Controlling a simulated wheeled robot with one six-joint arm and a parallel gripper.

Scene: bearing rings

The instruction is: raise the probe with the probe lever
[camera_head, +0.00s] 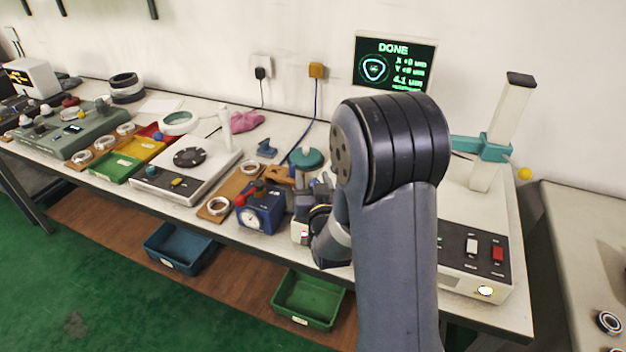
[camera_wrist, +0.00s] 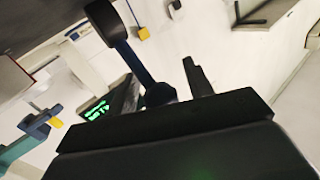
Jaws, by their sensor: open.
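The probe lever is most likely the yellow ball (camera_head: 524,173) beside the teal carriage (camera_head: 482,149) on the white column (camera_head: 508,105) at the right. My gripper (camera_head: 318,190) is well to the left of it, behind my forearm and above the middle of the bench, touching nothing that I can make out. In the wrist view the open gripper (camera_wrist: 165,75) shows dark parts with empty space between them. A teal part (camera_wrist: 38,122) with a yellow spot (camera_wrist: 55,122) shows at the left there. The probe itself is hidden behind my arm.
The gauge's front panel (camera_head: 473,250) has white and red switches. A screen (camera_head: 393,64) reads DONE. A blue dial box (camera_head: 262,207) and a teal-topped piece (camera_head: 306,158) stand close to my gripper. A white turntable unit (camera_head: 187,172) stands further left.

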